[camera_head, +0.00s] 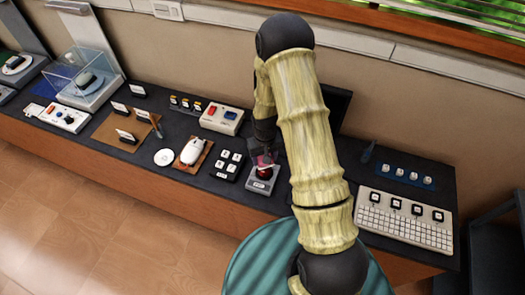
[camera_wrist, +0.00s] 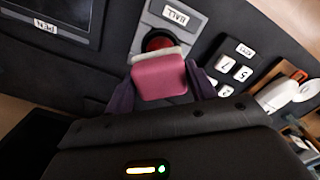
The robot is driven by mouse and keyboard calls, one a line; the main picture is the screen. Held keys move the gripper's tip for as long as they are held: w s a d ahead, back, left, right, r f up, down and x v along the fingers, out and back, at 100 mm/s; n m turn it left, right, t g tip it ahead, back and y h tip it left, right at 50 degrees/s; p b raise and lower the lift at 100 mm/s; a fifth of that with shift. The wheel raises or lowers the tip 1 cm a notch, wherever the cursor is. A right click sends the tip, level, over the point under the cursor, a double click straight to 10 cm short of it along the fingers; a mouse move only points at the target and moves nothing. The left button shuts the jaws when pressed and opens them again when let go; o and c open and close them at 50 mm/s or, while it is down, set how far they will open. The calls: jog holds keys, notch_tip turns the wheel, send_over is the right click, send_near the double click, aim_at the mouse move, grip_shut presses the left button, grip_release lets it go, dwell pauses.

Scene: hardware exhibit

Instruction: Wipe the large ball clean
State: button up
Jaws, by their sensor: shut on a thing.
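The large ball (camera_wrist: 157,42) is dark red and sits in a grey holder (camera_wrist: 181,17) labelled "BALL". In the head view the ball (camera_head: 264,172) shows near the middle of the counter. My gripper (camera_wrist: 161,88) is shut on a pink block with a pale layer, like a sponge (camera_wrist: 159,78). The sponge is right at the ball and covers its near part in the wrist view; I cannot tell whether they touch. In the head view my gripper (camera_head: 265,150) is above the holder, partly hidden by my arm.
A keycap block (camera_head: 229,165) and a white mouse (camera_head: 191,151) stand left of the holder. A white keyboard (camera_head: 404,220) lies to the right. A dark screen (camera_wrist: 52,15) labelled "PEN" is close by.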

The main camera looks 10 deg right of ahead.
jog(key=shift+n, duration=0.7)
jog(key=r, duration=0.2)
jog(key=s+r+p, duration=0.1)
jog(key=a+r, duration=0.1)
jog(key=r, duration=0.1)
jog(key=shift+s+a+r, duration=0.1)
jog(key=shift+s+r, duration=0.2)
jog(key=shift+s, duration=0.05)
jog(key=shift+f, duration=0.1)
jog(key=shift+w, duration=0.1)
jog(key=shift+f, duration=0.1)
